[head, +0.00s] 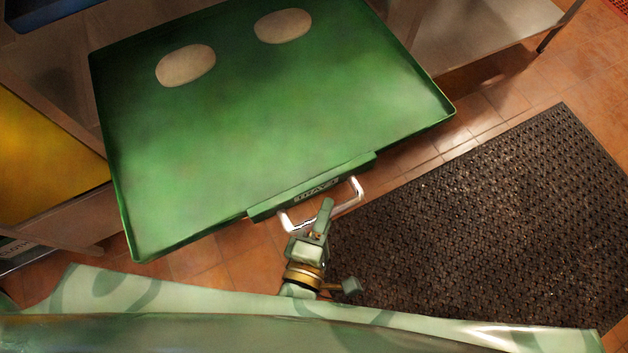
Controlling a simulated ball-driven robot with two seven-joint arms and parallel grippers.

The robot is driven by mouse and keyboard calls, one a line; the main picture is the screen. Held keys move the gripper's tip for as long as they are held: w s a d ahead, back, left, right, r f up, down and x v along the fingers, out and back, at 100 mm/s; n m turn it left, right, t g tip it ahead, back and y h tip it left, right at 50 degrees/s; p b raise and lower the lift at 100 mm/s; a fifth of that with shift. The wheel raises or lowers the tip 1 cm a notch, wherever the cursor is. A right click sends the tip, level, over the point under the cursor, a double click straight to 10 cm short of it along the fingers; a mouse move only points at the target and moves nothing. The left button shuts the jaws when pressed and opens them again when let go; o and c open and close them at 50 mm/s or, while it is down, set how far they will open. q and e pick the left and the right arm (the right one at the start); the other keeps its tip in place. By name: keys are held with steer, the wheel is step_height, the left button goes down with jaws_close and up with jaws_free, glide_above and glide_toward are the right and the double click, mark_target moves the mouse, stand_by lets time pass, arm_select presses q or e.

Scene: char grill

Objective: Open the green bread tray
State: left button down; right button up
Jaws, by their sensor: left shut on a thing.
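The green bread tray (262,120) is pulled out from the counter and fills the upper left of the head view. Two pale round bread pieces, one on the left (186,65) and one on the right (283,26), lie near its far end. Its front edge carries a labelled plate (312,187) with a white bar handle (346,206). My left gripper (323,215) is at the handle, shut on it, with its fingers covering the bar's middle. My right gripper is not in view.
A dark perforated mat (500,215) lies on the tiled floor right of the handle. A yellow tray (45,160) stands at the left edge. A metal shelf (480,40) is at the upper right. Tiled floor (215,278) shows in front of the tray.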

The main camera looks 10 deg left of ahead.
arm_select(q)
steer(key=shift+s+d, duration=0.45)
steer(key=shift+s, duration=0.3)
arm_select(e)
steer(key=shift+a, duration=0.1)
arm_select(q)
steer(key=c, duration=1.4)
jaws_free()
steer(key=shift+o, duration=0.2)
